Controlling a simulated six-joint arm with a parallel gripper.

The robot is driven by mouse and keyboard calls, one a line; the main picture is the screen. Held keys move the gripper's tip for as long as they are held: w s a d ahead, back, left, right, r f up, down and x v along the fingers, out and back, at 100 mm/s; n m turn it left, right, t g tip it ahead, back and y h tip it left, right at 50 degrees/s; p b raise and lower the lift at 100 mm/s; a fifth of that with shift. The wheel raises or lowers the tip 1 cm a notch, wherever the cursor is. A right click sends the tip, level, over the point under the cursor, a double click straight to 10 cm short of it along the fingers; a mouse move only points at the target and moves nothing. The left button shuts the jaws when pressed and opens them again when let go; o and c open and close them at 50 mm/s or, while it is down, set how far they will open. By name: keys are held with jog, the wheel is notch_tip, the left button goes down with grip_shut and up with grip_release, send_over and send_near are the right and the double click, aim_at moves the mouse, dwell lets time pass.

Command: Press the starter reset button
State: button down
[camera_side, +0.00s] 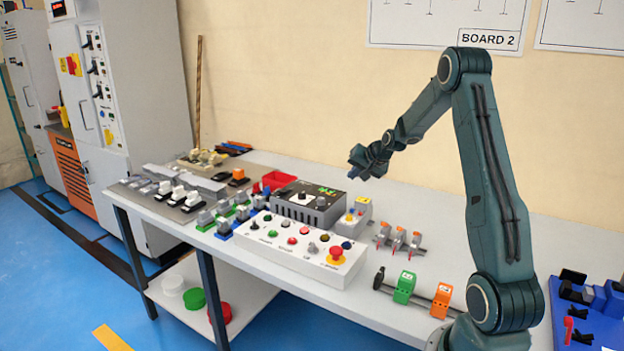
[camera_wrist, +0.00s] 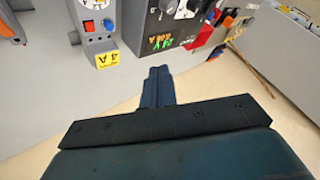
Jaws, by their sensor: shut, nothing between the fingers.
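I cannot read any reset marking. In the side view the box (camera_side: 354,218) stands on the bench right of the dark power unit (camera_side: 308,203). My gripper (camera_side: 357,168) is above and behind the box, apart from it and touching nothing. In the wrist view its fingers (camera_wrist: 158,72) are together and empty, with the box to their upper left.
A white control panel (camera_side: 300,262) with several buttons and a red emergency stop stands in front of the starter box. Clamps on a rail (camera_side: 398,238) stand to its right. The dark unit (camera_wrist: 168,30) is close by. The bench (camera_side: 430,215) behind the clamps is clear.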

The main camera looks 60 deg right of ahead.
jog(key=shift+s+d+f, duration=0.15)
jog(key=shift+d+f, duration=0.2)
jog(key=shift+d, duration=0.25)
jog(key=shift+f, duration=0.1)
send_over(354, 214)
jog(key=shift+f, duration=4.3)
jog(key=shift+f, duration=0.85)
jog(key=shift+r, duration=0.85)
jog(key=shift+r, duration=0.1)
jog(key=shift+r, duration=2.4)
